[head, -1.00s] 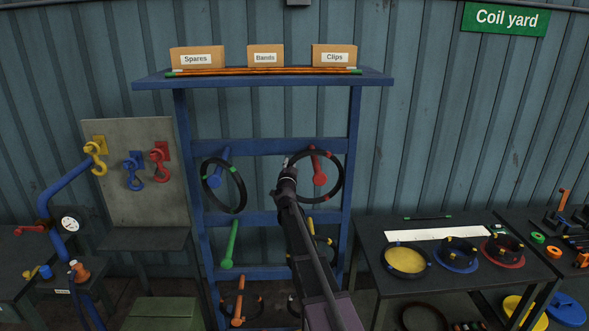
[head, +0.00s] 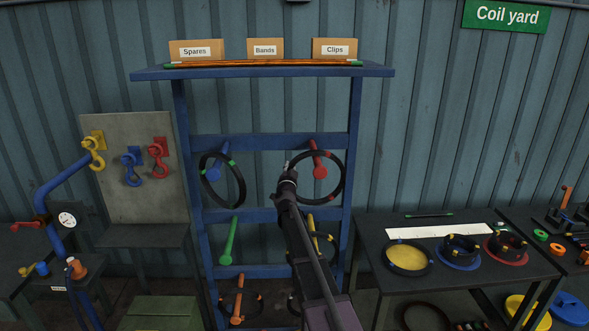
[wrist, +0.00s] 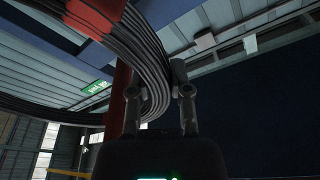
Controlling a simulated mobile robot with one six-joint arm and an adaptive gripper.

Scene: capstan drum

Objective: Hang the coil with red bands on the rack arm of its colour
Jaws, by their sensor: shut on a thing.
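The coil with red bands (head: 342,190) is a black ring at the upper right of the rack. My gripper (head: 287,177) is shut on its left side. In the head view the ring surrounds the tip of the red rack arm (head: 319,165), and its top edge crosses that arm; I cannot tell whether it touches or rests on it. In the wrist view my gripper (wrist: 180,85) is at the coil (wrist: 150,60), with a red band (wrist: 95,14) at upper left and a red bar (wrist: 120,85) behind it.
A coil with green bands (head: 240,188) hangs on the blue arm (head: 212,170). The green arm (head: 229,240) is bare. An orange arm (head: 238,306) and a partly hidden yellow arm (head: 313,228) are lower. The blue top shelf (head: 260,72) carries boxes. A table (head: 455,285) stands right.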

